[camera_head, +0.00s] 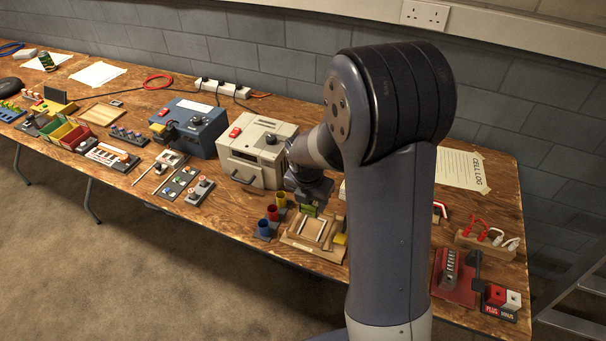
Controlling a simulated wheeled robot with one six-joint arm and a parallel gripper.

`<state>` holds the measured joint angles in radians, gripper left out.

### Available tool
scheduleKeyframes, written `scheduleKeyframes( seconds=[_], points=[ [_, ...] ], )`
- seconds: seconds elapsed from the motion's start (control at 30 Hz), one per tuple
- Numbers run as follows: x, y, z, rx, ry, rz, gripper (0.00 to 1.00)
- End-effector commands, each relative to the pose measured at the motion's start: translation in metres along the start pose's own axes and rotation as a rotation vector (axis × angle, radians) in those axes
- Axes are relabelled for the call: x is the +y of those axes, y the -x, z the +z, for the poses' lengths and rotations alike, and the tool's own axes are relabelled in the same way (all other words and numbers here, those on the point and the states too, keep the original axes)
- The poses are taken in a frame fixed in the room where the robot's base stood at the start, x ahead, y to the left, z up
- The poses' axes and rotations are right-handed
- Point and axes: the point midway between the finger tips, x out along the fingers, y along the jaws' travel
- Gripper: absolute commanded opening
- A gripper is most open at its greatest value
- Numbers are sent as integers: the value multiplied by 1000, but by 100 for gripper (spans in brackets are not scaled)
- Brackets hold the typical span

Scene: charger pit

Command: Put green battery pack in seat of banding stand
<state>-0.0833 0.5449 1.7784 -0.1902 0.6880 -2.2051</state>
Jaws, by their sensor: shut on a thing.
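My gripper (309,202) points down over the front middle of the bench. It is shut on the green battery pack (310,210), which shows as a small green block at the fingertips. Below and just in front of the pack is a light wooden board with raised pale strips (300,244). It may be the banding stand; no label shows. The pack appears above the board's back edge, but whether they touch cannot be told. My arm hides the bench to the right of the board.
Red, yellow and blue cups (264,229) stand just left of the board, and a yellow block (340,239) sits at its right. A beige machine (257,152) stands close behind on the left. A red stand (455,278) is at the far right.

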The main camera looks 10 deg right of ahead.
Motion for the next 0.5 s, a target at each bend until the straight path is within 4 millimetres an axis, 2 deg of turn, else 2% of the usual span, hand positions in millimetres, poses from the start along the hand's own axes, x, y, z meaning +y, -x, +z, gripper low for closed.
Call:
scheduleKeyframes(
  seconds=[0.27, 0.5],
  points=[
    [0, -8, -2, -3, -1, 1, 6],
    [0, -31, -6, -3, -2, 1, 6]
  ],
)
